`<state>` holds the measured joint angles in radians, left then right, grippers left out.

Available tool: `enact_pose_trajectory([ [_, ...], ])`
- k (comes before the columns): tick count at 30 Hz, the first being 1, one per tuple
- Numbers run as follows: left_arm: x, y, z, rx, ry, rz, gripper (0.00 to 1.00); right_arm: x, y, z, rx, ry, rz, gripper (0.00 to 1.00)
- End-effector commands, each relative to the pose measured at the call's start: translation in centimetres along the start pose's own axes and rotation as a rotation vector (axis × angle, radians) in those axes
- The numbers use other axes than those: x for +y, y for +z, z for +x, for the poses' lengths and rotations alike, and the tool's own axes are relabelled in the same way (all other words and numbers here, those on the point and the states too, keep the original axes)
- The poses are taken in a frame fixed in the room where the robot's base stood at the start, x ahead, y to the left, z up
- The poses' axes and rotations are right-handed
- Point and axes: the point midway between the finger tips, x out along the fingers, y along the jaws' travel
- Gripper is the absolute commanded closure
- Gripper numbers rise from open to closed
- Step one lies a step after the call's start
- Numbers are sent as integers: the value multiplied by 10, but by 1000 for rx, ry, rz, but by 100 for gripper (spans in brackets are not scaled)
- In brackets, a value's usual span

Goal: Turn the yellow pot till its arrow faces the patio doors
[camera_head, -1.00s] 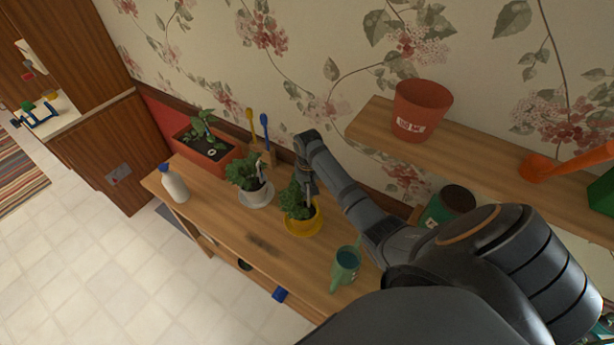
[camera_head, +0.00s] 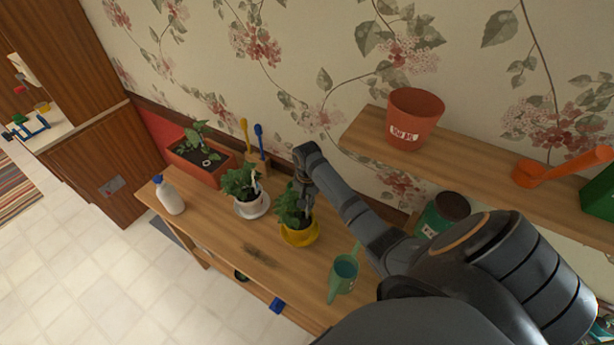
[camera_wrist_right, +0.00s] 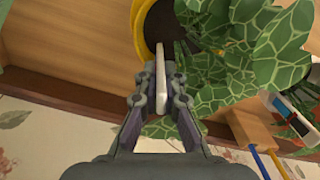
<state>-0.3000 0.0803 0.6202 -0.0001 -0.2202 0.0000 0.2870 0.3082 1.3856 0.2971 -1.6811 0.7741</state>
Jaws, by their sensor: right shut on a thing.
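The yellow pot (camera_head: 300,237) holds a leafy green plant (camera_head: 291,207) and stands on the wooden bench (camera_head: 225,235). Its yellow rim (camera_wrist_right: 139,32) and dark soil show in the right wrist view. My right gripper (camera_head: 304,178) is above the back of this pot, beside the leaves. In the wrist view, the right gripper (camera_wrist_right: 161,88) is shut on a thin white tag (camera_wrist_right: 162,72) at the pot's edge; leaves hide part of the pot. No arrow can be made out on the pot, and no patio doors can be made out. My left gripper is not in view.
A white pot (camera_head: 252,207) with a plant stands close left. A green watering can (camera_head: 344,275) is near the front right. A spray-white bottle (camera_head: 170,196), an orange planter (camera_head: 205,172) and a wall shelf (camera_head: 450,155) with a terracotta pot (camera_head: 413,118) surround the area.

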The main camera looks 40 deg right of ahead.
Motion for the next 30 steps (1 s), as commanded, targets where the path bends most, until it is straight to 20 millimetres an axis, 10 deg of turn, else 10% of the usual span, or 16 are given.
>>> enact_pose_trajectory([
  [7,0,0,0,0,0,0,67,0,0,1,1,-1,-1,100],
  [14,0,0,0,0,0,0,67,0,0,2,0,-1,-1,66],
  [23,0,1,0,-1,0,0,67,0,0,1,0,1,-1,66],
  [30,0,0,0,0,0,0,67,-1,-1,-40,3,-2,-2,66],
])
